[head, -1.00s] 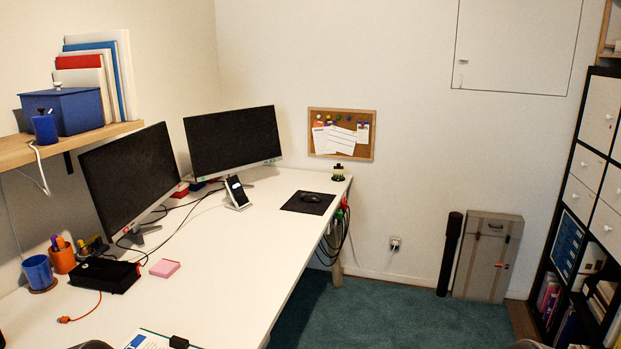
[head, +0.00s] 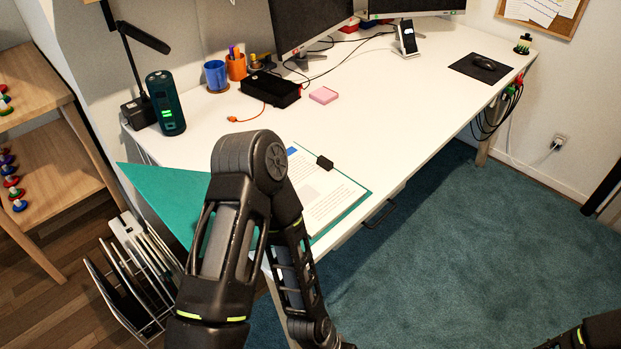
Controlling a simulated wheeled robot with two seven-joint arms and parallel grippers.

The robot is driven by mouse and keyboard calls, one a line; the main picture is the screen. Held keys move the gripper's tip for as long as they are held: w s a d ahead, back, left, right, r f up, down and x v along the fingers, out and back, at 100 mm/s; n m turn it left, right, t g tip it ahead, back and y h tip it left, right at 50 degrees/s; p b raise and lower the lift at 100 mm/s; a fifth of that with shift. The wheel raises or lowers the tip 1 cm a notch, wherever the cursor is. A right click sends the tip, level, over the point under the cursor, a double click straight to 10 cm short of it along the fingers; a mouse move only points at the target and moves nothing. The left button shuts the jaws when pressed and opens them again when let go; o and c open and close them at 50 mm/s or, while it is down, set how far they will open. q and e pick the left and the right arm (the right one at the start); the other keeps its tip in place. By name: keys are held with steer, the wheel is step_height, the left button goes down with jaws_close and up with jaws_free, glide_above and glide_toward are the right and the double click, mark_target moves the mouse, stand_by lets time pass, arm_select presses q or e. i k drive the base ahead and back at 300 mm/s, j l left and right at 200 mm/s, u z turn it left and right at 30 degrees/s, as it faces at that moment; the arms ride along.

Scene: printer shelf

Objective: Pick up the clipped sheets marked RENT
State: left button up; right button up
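A stack of white sheets (head: 328,200) with a black clip (head: 324,162) at its top edge lies near the front edge of the white desk (head: 400,110). The sheets show a blue block and lines of print too small to read, so I cannot tell whether they are marked RENT. A teal edge shows along their right side. My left arm crosses in front and hides their left part. Neither gripper shows in the head view; only arm links are visible, with a little of my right arm at the bottom right corner.
A teal sheet or folder (head: 165,195) juts past the desk's left end, above a wire rack (head: 130,270) on the floor. A dark green cylinder (head: 165,103), a black box (head: 270,90) and a pink pad (head: 323,95) stand farther back. The desk's middle is clear.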

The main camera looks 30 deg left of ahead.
mark_target(324, 193)
steer(key=i+l+u, duration=0.2)
steer(key=l, duration=0.3)
steer(key=l+u, duration=0.2)
steer(key=l, duration=0.3)
steer(key=i+l+u, duration=0.2)
steer(key=l, duration=0.35)
steer(key=k, duration=0.05)
